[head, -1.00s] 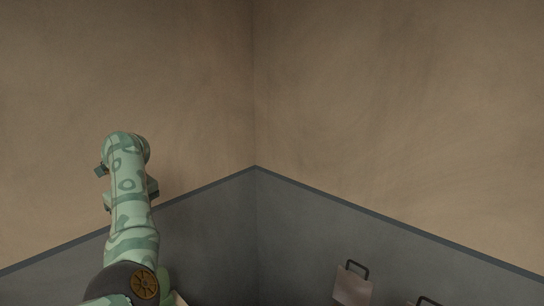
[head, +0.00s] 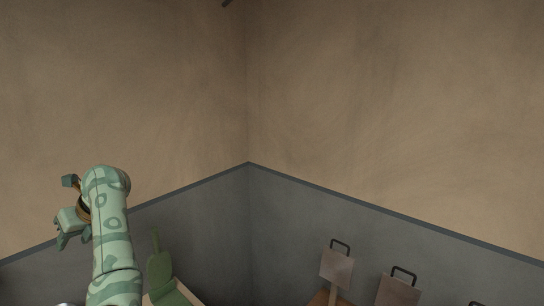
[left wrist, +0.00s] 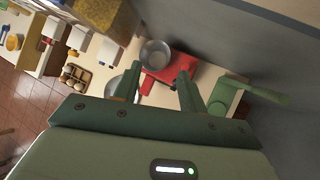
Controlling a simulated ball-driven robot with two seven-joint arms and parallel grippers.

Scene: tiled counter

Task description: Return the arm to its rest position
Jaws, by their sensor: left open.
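My left arm, pale green with darker patches, rises at the lower left of the head view. Its gripper (head: 68,208) is up in front of the wall, left of the forearm, clear of the counter. In the left wrist view the two dark green fingers (left wrist: 160,88) stand apart. I see nothing held between them; a red object (left wrist: 172,68) and a grey metal bowl (left wrist: 155,53) lie beyond them. My right gripper is not in view.
A green object with an upright handle (head: 160,268) stands right of my left arm. The wrist view shows a tray of round brown items (left wrist: 75,77) and a tiled floor (left wrist: 30,95). Walls meet in a corner (head: 248,162).

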